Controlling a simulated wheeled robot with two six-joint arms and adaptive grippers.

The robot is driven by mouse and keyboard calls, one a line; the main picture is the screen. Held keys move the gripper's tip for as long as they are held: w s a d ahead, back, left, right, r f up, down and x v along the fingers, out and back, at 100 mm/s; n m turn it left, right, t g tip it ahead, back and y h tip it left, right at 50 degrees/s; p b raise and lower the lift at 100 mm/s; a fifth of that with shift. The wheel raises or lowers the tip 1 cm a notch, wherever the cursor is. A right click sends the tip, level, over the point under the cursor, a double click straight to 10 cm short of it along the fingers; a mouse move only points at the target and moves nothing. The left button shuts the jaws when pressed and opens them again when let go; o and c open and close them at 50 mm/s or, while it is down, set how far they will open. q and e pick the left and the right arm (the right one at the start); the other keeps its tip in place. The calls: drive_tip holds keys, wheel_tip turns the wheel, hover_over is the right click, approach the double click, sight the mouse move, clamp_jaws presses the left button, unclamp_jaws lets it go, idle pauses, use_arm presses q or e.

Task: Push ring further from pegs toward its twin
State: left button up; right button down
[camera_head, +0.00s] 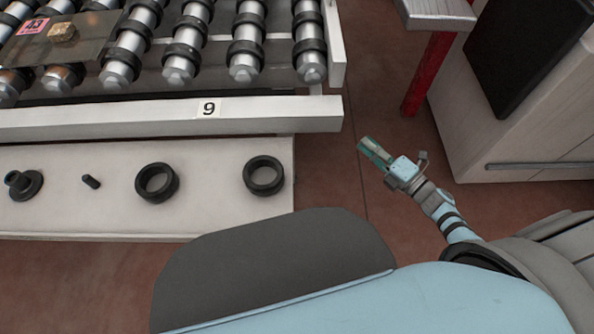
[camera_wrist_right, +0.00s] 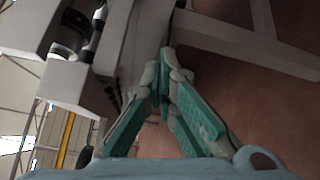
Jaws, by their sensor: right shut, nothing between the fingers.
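Two matching black rings lie flat on the pale shelf (camera_head: 215,218). One ring (camera_head: 139,183) is nearer the pegs, and its twin (camera_head: 248,178) lies to its right with a clear gap between them. A short black peg (camera_head: 91,182) lies left of the rings, and a flanged black peg (camera_head: 33,189) stands farther left. My right gripper (camera_head: 365,144) is off the shelf's right end, above the floor and apart from both rings. Its teal fingers meet at the tips in the right wrist view (camera_wrist_right: 168,55), with nothing between them. My left gripper is out of view.
A roller conveyor with a white front beam (camera_head: 270,117) marked 9 stands behind and above the shelf. A red-legged table (camera_head: 431,75) and a pale cabinet (camera_head: 520,150) are at right. Open floor (camera_head: 330,185) lies between shelf and cabinet.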

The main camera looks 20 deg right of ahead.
drive_tip(key=s+a+r+n+g+y+b, duration=0.2)
drive_tip(key=a+r+n+g+y, duration=0.45)
drive_tip(key=n, duration=0.75)
drive_tip(key=n+g+y, duration=0.4)
drive_tip(key=n+g, duration=0.3)
drive_tip(key=n, duration=0.6)
approach(283, 169)
drive_tip(key=a+p, duration=0.1)
drive_tip(key=a, duration=0.1)
drive_tip(key=w+a, duration=0.1)
drive_tip(key=a, duration=0.1)
drive_tip(key=a+p, duration=0.1)
drive_tip(key=a, duration=0.1)
drive_tip(key=shift+w+a+f+p, duration=0.2)
drive_tip(key=shift+a+f+p, duration=0.1)
drive_tip(key=shift+a, duration=0.05)
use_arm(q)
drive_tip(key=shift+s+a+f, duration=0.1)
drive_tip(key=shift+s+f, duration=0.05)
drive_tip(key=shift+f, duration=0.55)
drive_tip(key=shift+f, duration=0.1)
